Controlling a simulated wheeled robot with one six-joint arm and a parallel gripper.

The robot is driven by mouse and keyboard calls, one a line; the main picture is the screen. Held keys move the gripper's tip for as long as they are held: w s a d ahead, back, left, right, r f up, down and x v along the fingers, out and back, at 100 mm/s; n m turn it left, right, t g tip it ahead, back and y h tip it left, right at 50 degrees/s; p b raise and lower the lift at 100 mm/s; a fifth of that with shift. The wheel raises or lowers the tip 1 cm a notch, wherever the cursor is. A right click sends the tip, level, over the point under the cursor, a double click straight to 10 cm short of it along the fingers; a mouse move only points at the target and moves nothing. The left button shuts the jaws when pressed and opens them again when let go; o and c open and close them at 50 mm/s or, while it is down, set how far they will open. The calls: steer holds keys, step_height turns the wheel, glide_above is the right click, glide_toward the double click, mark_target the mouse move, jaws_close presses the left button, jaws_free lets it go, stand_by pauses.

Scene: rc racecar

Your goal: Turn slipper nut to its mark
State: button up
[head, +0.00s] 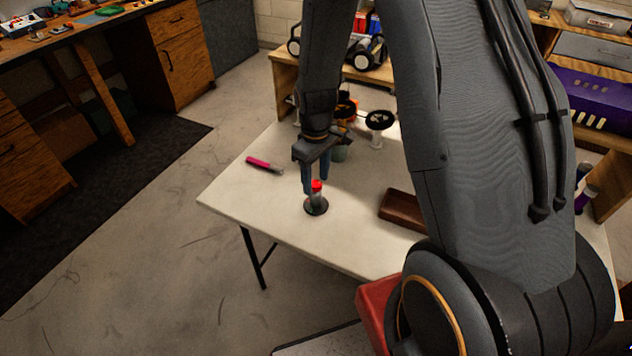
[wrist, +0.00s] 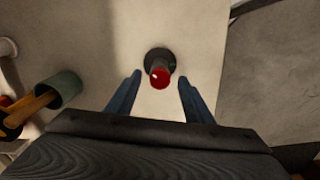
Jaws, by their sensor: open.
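The slipper nut appears to be the small red top (head: 317,185) on a grey post with a round dark base (head: 316,206), upright near the front left of the white table. My gripper (head: 315,188) points down at it with blue fingers. In the wrist view the red top (wrist: 160,77) shows ahead of and between my open fingers (wrist: 160,85), with a gap on both sides. I cannot see contact. A small pale spot shows on the red top; I cannot tell whether it is the mark.
On the white table (head: 240,195) lie a pink-handled tool (head: 264,164) to the left and a brown block (head: 401,208) to the right. A grey-green cup (wrist: 59,88) holding a wooden-handled item stands behind. A wheel-like part (head: 379,119) stands farther back. My arm hides the table's right side.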

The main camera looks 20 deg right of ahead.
steer(key=n+p, duration=0.1)
steer(key=n, duration=0.5)
steer(key=shift+c, duration=0.4)
steer(key=c, duration=1)
steer(key=shift+c, duration=0.2)
steer(key=shift+m, duration=1.7)
steer(key=shift+p, duration=0.3)
